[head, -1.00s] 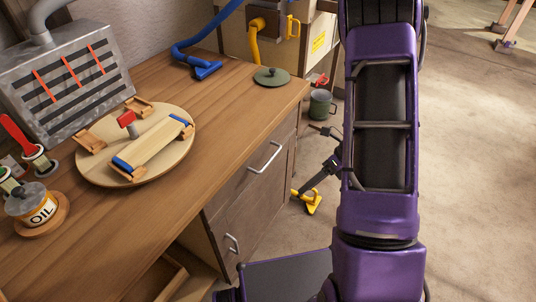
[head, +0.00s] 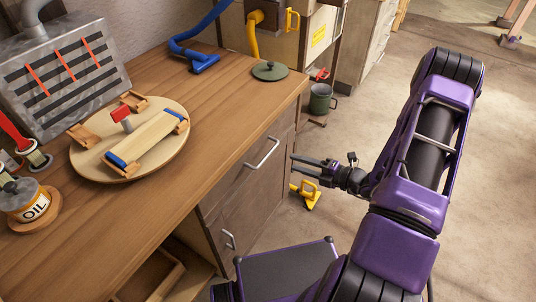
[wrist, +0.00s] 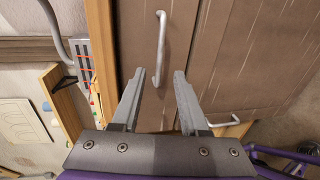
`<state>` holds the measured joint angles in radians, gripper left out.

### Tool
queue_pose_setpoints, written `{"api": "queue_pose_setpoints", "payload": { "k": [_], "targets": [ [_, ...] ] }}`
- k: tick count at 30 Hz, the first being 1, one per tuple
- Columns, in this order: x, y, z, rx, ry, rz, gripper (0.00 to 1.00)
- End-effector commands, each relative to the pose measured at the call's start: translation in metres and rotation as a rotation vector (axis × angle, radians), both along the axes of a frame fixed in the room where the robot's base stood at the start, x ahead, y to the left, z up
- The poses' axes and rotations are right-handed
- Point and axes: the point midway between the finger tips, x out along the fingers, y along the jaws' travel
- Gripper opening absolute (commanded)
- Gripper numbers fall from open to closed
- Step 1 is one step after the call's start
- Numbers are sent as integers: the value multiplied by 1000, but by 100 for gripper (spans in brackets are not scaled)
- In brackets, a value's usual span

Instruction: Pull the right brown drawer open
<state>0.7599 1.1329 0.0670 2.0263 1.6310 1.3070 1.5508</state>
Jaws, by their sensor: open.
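The right brown drawer (head: 229,186) is the upper front under the bench top, with a silver bar handle (head: 263,152). Its front looks flush with the cabinet. In the wrist view the drawer front (wrist: 196,32) faces me, and its handle (wrist: 161,48) runs up and down the picture. My gripper (head: 294,165) is open and empty, to the right of the handle in the head view and pointing at the cabinet. In the wrist view the handle's lower end shows between the spread fingertips of the gripper (wrist: 160,72). I cannot tell how deep the gap is.
A lower front has its own handle (head: 229,239). The wooden bench top (head: 222,100) overhangs the drawers and holds a round board (head: 84,160) and a green lid (head: 270,71). A yellow object (head: 305,195) lies on the floor by the cabinet. Open floor is at right.

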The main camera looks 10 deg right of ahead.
Motion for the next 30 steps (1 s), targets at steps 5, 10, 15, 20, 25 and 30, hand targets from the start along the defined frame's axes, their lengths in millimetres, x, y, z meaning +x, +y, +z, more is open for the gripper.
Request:
{"api": "queue_pose_setpoints", "payload": {
  "k": [5,10,15,20,25,30],
  "targets": [
    [28,29,-9,-1,-1,6,44],
    [52,53,-17,-2,-1,5,44],
    [70,71,-21,-3,-1,5,44],
    [79,79,-24,-3,0,3,44],
    [81,81,-24,-3,0,1,44],
    [81,80,-24,-3,-1,2,40]
  ]
}}
